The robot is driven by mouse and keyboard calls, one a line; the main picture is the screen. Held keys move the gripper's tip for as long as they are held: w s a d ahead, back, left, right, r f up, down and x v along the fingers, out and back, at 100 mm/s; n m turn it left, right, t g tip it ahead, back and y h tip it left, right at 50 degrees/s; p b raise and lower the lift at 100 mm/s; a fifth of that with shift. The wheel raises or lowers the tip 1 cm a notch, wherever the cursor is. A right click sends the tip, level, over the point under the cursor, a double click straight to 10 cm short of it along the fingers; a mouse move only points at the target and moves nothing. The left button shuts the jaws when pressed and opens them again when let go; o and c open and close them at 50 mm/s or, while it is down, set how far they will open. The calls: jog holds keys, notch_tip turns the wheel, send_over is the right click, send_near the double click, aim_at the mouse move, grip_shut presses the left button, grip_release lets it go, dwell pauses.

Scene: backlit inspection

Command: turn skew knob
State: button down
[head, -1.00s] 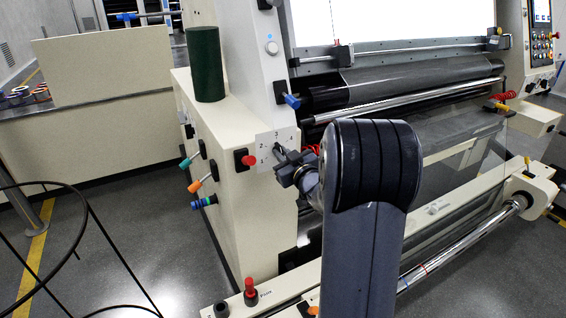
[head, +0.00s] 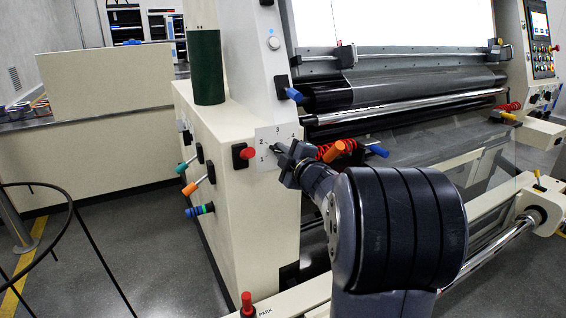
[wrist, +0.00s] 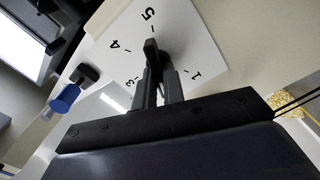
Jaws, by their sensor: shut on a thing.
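The skew knob is a small black knob (wrist: 151,48) on a white plate (wrist: 190,45) with printed numbers. In the wrist view 1, 3, 4 and 5 can be read around it, and the knob's free end points roughly toward the 5. My gripper (wrist: 160,80) has its two dark fingers shut on the knob, one on each side; they hide part of it. In the head view the plate (head: 263,135) is on the cream machine's front, and my gripper (head: 284,156) meets it. There the gripper covers most of the knob, so its angle cannot be told.
A red button (head: 249,153) is just left of the plate. Teal, orange and blue handles stick out of the cabinet's left face. A blue-tipped lever (head: 293,94) is above the plate. An orange handle (head: 334,151) and red coiled cable lie right of my gripper.

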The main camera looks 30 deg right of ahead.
jog(key=shift+f+n+b, duration=0.2)
jog(key=shift+n+b, duration=1.55)
jog(key=shift+n, duration=0.8)
jog(key=shift+f+n+b, duration=0.15)
jog(key=shift+n+b, duration=1.55)
jog(key=shift+n, duration=0.85)
jog(key=c, duration=1.5)
grip_release()
jog(key=shift+r, duration=0.1)
jog(key=s+p, duration=0.1)
jog(key=s, duration=0.9)
jog(key=shift+s+d, duration=0.2)
jog(key=shift+s, duration=0.2)
